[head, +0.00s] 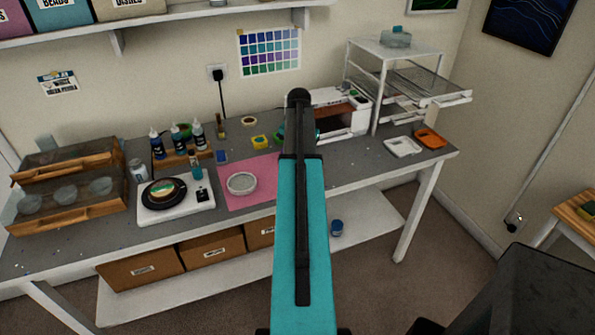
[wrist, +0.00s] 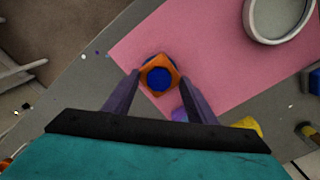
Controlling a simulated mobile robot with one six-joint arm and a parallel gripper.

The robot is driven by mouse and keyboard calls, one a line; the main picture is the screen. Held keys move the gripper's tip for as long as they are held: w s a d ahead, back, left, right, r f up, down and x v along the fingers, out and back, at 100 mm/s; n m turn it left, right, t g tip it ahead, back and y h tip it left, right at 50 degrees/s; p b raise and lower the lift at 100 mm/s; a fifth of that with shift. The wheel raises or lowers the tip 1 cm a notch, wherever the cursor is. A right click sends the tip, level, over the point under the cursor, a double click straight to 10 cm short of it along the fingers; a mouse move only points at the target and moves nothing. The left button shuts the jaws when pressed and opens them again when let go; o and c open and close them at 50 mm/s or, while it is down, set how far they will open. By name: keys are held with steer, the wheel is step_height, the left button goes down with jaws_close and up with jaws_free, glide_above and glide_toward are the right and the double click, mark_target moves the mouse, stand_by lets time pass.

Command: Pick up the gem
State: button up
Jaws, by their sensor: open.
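A small orange angular piece with a dark blue round centre, which looks like the gem (wrist: 161,74), sits at the pink mat's edge in the wrist view. I cannot tell whether the blue and orange are one piece. My gripper (wrist: 159,84) is open, with one finger on each side of the piece in the picture. Nothing is visibly held, and the height of the fingers above it is unclear. In the head view my arm hides the gripper and the gem.
The pink mat (head: 235,200) carries a round pale dish (head: 242,183), seen too in the wrist view (wrist: 247,22). A purple thing (wrist: 179,114) and a yellow thing (wrist: 248,124) lie close to the right finger. A scale (head: 177,212) with a black plate stands left of the mat.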

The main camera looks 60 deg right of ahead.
steer(key=shift+s+a+f, duration=0.1)
steer(key=shift+f, duration=0.2)
steer(key=shift+a, duration=0.1)
steer(key=c, duration=1.1)
steer(key=shift+w+d+r+p, duration=0.2)
steer(key=shift+r+p, duration=0.35)
steer(key=shift+r, duration=0.15)
step_height(320, 180, up, 3)
steer(key=shift+s+f+p, duration=0.1)
steer(key=shift+f+p, duration=0.1)
steer(key=shift+p, duration=0.6)
steer(key=shift+s+a+f, duration=0.15)
steer(key=shift+s+a, duration=0.05)
steer(key=shift+a, duration=0.1)
steer(key=s+a+r+p, duration=0.1)
steer(key=s+a+p, duration=0.2)
steer(key=s+a, duration=0.5)
steer(key=a, duration=0.5)
steer(key=shift+r, duration=0.25)
